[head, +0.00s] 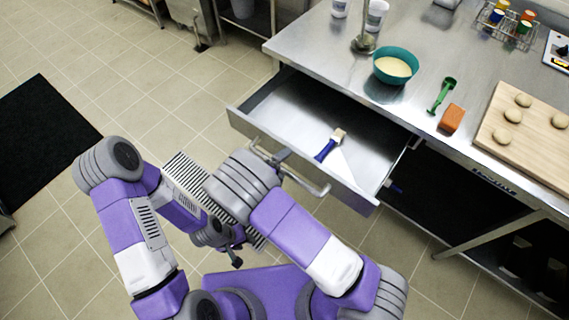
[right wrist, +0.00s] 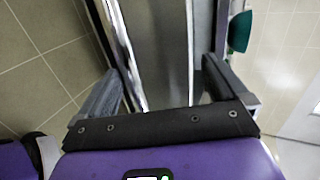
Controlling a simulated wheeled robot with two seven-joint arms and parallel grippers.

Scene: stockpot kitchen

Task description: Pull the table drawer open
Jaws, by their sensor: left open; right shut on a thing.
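The table drawer (head: 352,194) is pulled well out from under the steel table, and its inside shows. Its bar handle (head: 312,187) runs along the front panel. My right gripper (head: 268,152) is at the left part of the handle and shut on it; my wrist hides most of the fingers. In the right wrist view the two fingers (right wrist: 160,85) stand on either side of the grey metal of the drawer front and handle. My left gripper (head: 237,260) is open and empty, low over the floor in front of the drawer, away from the handle.
A blue-handled brush (head: 329,145) and a pale flat thing lie in the drawer. On the table (head: 320,45) are a teal bowl (head: 395,66), a green tool (head: 441,95), an orange block (head: 452,118) and a board with dough balls (head: 540,112).

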